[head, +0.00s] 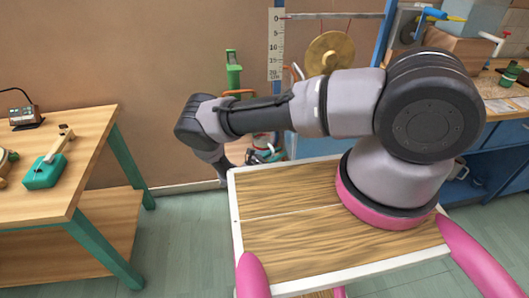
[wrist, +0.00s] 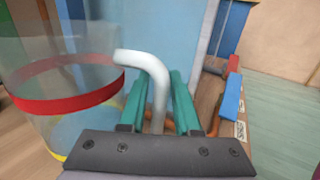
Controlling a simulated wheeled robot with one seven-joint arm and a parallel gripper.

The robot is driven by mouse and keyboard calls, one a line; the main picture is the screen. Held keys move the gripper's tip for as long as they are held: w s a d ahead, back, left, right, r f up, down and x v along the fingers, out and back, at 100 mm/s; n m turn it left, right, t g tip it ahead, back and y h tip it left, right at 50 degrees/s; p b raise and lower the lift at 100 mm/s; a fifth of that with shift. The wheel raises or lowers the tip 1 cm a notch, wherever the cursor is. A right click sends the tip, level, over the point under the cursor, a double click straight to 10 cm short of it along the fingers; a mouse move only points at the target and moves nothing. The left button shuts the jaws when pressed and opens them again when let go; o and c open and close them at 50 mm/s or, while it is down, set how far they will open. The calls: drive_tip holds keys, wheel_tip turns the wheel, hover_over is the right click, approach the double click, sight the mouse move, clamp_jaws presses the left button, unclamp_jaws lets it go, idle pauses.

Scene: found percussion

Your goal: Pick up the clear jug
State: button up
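The clear jug (wrist: 60,55) stands at the left of the wrist view, a see-through cylinder with a red band and a yellow edge low down. Its pale grey bent handle (wrist: 157,80) reaches to the right, between the two green fingers of my gripper (wrist: 157,95). The fingers stand apart with gaps on both sides of the handle, so my gripper looks open around it. In the head view, my arm and the wooden top in front hide most of the jug and gripper; only small coloured parts show there.
A wooden table (head: 85,125) with green legs stands at left, holding a green device (head: 42,174) and a dark box (head: 22,116). A gold gong (head: 330,53) hangs behind my arm. A blue workbench (head: 497,133) stands at right. Red and blue items (wrist: 232,90) lie right of the fingers.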

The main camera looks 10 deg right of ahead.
clamp_jaws()
idle(1.4)
